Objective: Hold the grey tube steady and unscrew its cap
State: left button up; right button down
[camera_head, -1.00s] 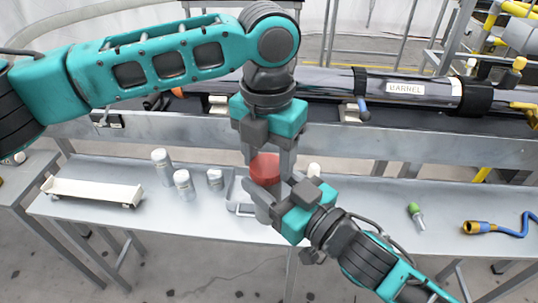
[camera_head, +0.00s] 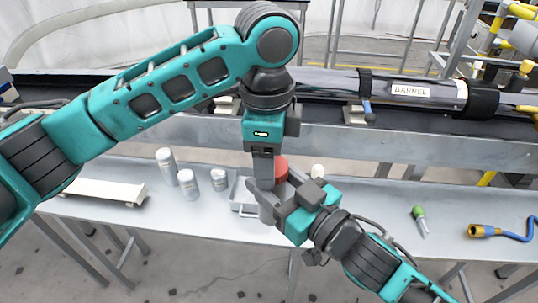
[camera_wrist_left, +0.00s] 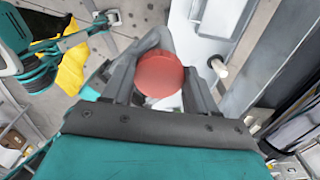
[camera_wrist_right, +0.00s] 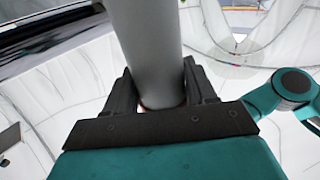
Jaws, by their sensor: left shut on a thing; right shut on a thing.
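The grey tube (camera_head: 267,212) stands roughly upright above the table, mostly hidden by my grippers. Its red cap (camera_head: 281,170) is on top. My left gripper (camera_head: 266,178) comes down from above and is shut on the red cap; the left wrist view shows the cap (camera_wrist_left: 159,75) between the two fingers. My right gripper (camera_head: 275,200) reaches in from the lower right and is shut on the tube's body below the cap. The right wrist view shows the tube (camera_wrist_right: 148,45) between its fingers. The cap's thread is hidden.
A grey tray (camera_head: 240,196) lies behind the tube. Several pale canisters (camera_head: 167,165) and a white rack (camera_head: 103,191) stand to the left. A green-topped item (camera_head: 420,218) and a blue hose (camera_head: 510,234) lie at right. The labelled barrel (camera_head: 411,90) runs behind.

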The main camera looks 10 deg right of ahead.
pick_arm(q)
jog(key=n, duration=0.4)
jog(key=shift+s+d, duration=0.1)
jog(key=n, duration=0.3)
jog(key=shift+s+n, duration=0.1)
jog(key=shift+n, duration=0.3)
jog(key=n, duration=0.7)
jog(key=shift+r, duration=0.1)
jog(key=n, duration=0.5)
jog(key=shift+s+n, duration=0.1)
jog(key=shift+n, duration=0.3)
jog(key=n, duration=0.6)
jog(key=shift+d+n, duration=0.15)
jog(key=shift+n, duration=0.25)
jog(key=shift+r, duration=0.1)
jog(key=shift+r, duration=0.95)
